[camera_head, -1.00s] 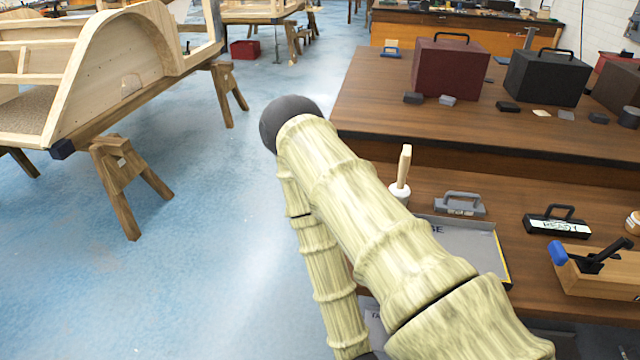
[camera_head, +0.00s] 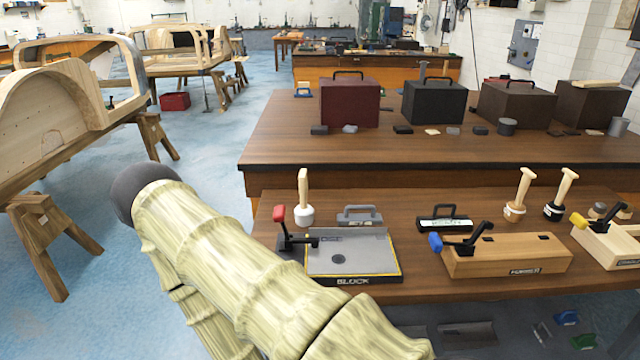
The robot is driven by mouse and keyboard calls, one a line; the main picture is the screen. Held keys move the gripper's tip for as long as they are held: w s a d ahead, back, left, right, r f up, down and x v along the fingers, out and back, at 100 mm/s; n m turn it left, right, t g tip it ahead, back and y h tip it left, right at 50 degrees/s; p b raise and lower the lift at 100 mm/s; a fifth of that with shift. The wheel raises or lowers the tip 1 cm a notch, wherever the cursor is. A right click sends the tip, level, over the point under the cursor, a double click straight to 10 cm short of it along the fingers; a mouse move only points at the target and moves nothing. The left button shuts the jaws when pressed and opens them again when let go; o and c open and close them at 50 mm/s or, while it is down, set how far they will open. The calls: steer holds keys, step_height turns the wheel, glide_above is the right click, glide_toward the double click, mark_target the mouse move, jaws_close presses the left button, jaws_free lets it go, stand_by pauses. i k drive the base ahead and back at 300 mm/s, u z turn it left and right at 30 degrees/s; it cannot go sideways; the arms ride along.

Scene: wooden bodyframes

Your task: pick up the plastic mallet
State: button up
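Three mallets stand head down, handles up, on the near wooden bench. The one at the left has a white head and a pale wooden handle (camera_head: 304,198); it looks like the plastic mallet. Farther right stand a mallet with a tan head (camera_head: 515,212) and a mallet with a black head (camera_head: 554,212). The white mallet is upright behind a grey tray marked BLOCK (camera_head: 350,257). My arm's pale links cross the lower left, in front of the bench's left end. My gripper is not in view, so its state and its distance from the mallet do not show.
A red-handled clamp (camera_head: 282,225) stands close in front of the white mallet, and a grey handled block (camera_head: 360,216) sits to its right. Wooden blocks with clamps (camera_head: 508,256) fill the right. A raised bench behind holds a maroon case (camera_head: 350,102).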

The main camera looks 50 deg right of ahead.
mark_target(304, 213)
steer(key=z, duration=1.15)
